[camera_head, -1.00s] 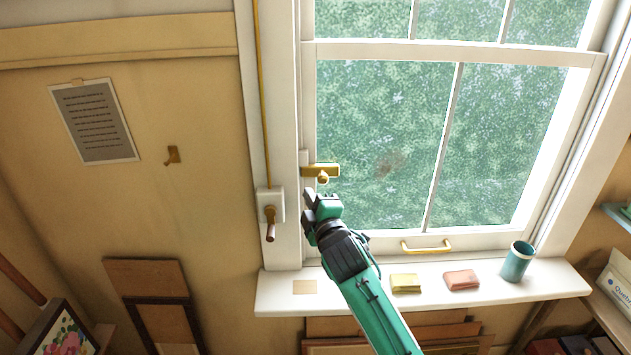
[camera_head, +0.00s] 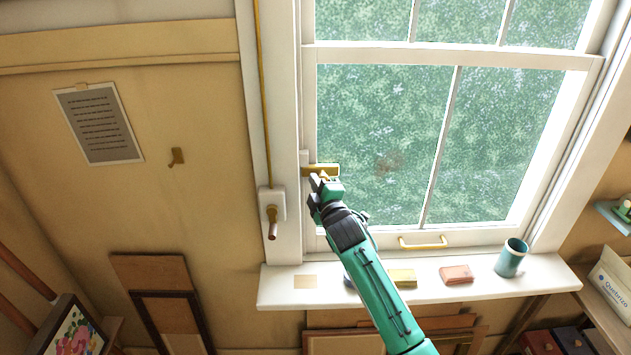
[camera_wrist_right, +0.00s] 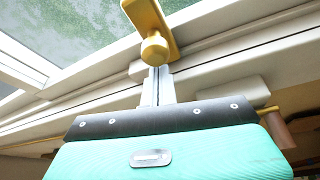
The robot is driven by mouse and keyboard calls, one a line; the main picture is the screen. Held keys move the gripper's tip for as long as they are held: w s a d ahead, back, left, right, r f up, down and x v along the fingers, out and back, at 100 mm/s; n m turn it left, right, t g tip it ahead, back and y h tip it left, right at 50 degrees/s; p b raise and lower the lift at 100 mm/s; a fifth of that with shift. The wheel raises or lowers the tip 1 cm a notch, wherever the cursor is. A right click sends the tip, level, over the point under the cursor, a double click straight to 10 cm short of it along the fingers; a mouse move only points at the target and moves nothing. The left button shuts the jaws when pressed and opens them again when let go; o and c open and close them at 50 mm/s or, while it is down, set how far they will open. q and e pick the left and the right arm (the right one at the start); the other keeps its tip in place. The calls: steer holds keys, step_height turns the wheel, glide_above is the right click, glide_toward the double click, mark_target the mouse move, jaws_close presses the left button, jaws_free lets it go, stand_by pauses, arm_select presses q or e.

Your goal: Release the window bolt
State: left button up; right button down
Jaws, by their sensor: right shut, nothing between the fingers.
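The brass window bolt (camera_head: 330,168) sits on the left side of the lower window sash, lying level; its round knob is mostly behind my gripper in the head view. My right gripper (camera_head: 317,181) is just below and in front of the bolt. In the right wrist view the bolt's yellow knob (camera_wrist_right: 154,48) stands right beyond the tips of my closed fingers (camera_wrist_right: 156,75). The fingers are shut with nothing between them; whether they touch the knob I cannot tell. My left gripper is out of view.
A crank handle (camera_head: 272,222) on a white box hangs left of the frame. A brass sash handle (camera_head: 423,243) is low on the window. The sill (camera_head: 285,298) holds a yellow block (camera_head: 403,277), a pink block (camera_head: 456,275) and a teal cup (camera_head: 511,257).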

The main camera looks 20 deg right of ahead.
steer(key=d, duration=0.2)
steer(key=shift+s+d+p, duration=0.35)
steer(key=shift+s+d, duration=0.05)
steer(key=shift+r, duration=0.1)
